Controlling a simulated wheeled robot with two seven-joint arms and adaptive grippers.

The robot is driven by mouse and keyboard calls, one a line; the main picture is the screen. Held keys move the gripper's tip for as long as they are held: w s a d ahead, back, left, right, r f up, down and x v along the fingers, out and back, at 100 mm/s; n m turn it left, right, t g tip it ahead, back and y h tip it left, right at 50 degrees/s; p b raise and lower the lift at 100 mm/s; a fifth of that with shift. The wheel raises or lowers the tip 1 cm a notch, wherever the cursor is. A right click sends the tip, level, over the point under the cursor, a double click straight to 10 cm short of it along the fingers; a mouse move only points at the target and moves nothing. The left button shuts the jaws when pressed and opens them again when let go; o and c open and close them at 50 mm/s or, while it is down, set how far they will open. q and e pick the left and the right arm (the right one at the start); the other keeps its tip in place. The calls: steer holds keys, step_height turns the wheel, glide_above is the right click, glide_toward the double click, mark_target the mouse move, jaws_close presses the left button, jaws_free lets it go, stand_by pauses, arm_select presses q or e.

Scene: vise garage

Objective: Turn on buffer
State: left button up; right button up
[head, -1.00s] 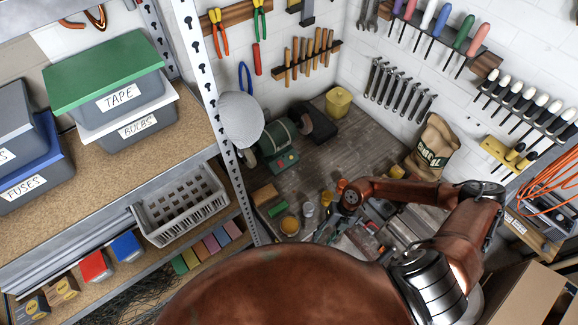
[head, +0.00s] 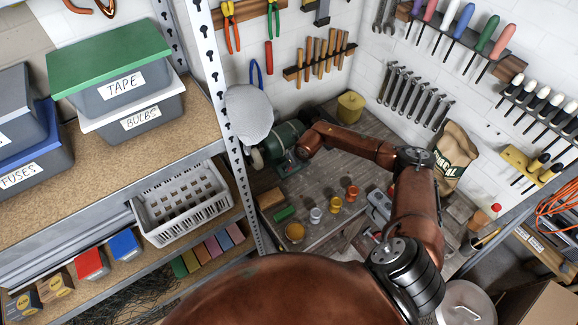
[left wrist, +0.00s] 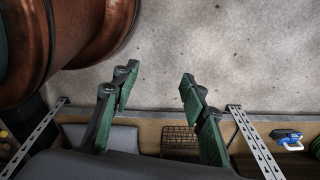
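The buffer, a green bench motor (head: 283,138), sits at the back left of the workbench in the head view, partly hidden. My right arm comes in from the right and its wrist end (head: 303,150) covers the buffer's front and right side, where its controls are hidden. I cannot tell whether it touches the buffer. The right gripper's fingers are not distinguishable. My left gripper (left wrist: 157,82) is open and empty in the left wrist view, its dark green fingers apart; it does not show in the head view.
A metal shelf post (head: 222,100) and a pale grey round disc (head: 249,114) stand left of the buffer. Small jars (head: 335,204), a green block (head: 284,213) and a yellow tin (head: 350,107) are on the bench. A sack (head: 455,158) stands at the right.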

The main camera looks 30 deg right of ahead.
steer(key=shift+x, duration=0.9)
steer(key=shift+f, duration=0.15)
steer(key=c, duration=0.8)
arm_select(q)
steer(key=shift+s+r, duration=0.1)
steer(key=shift+s, duration=0.3)
arm_select(e)
jaws_close()
